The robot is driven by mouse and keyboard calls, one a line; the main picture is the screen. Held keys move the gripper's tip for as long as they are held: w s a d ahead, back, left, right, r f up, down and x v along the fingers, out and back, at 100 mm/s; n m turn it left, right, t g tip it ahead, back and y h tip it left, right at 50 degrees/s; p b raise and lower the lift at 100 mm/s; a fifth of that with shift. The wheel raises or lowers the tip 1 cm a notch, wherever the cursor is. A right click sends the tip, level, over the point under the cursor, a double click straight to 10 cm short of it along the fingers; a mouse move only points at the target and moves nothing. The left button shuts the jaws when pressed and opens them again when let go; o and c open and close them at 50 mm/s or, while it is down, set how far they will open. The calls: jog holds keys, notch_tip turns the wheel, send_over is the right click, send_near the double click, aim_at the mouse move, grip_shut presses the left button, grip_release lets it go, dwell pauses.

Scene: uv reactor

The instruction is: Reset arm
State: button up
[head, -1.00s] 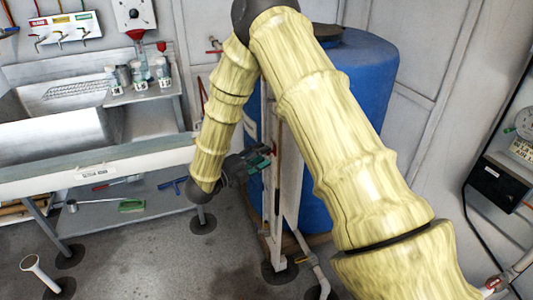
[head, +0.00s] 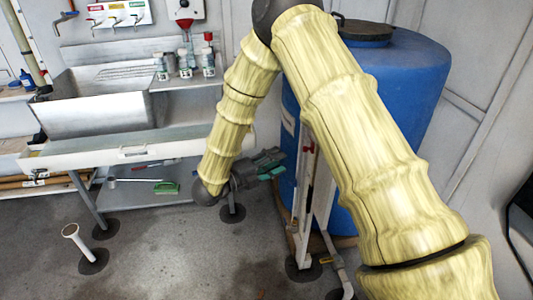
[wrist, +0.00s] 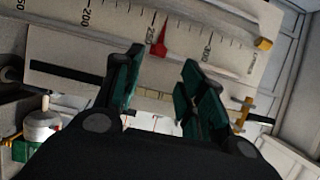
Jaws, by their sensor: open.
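My gripper (head: 268,163) hangs at the end of my bent arm in the head view, in front of the blue tank. It points to the right. In the wrist view my gripper (wrist: 155,88) has its two green-padded fingers apart with nothing held between them. Beyond the fingers is a pale scale board (wrist: 115,45) with printed numbers and a red pointer (wrist: 159,42). I cannot tell how far the fingers are from the board.
A large blue tank (head: 415,85) stands behind my arm, with a narrow upright frame (head: 304,200) beside it. A steel sink bench (head: 100,105) with bottles (head: 185,65) is at the left. Open floor lies between.

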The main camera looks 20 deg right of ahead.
notch_tip(320, 180, down, 18)
jog(key=s+n+t+y, duration=0.3)
jog(key=n+t+y, duration=0.35)
jog(key=n, duration=0.75)
jog(key=s+a+f+n+g+y, duration=0.2)
jog(key=s+a+f+n+y, duration=0.1)
jog(key=s+f+n+y, duration=0.25)
jog(key=s+a+f+n+g+y, duration=0.1)
jog(key=s+a+f+n+y, duration=0.1)
jog(key=s+f+n, duration=0.45)
jog(key=s+a+f+n+g+y, duration=0.2)
jog(key=s+f+n+g, duration=0.15)
jog(key=s, duration=0.85)
jog(key=s+a+f+n+g+y, duration=0.2)
jog(key=s+f+n+g, duration=0.15)
jog(key=s, duration=0.75)
notch_tip(320, 180, up, 15)
jog(key=p, duration=1.4)
jog(key=shift+w+d+n+t, duration=0.2)
jog(key=shift+w+n+t, duration=0.05)
jog(key=shift+n+t, duration=0.15)
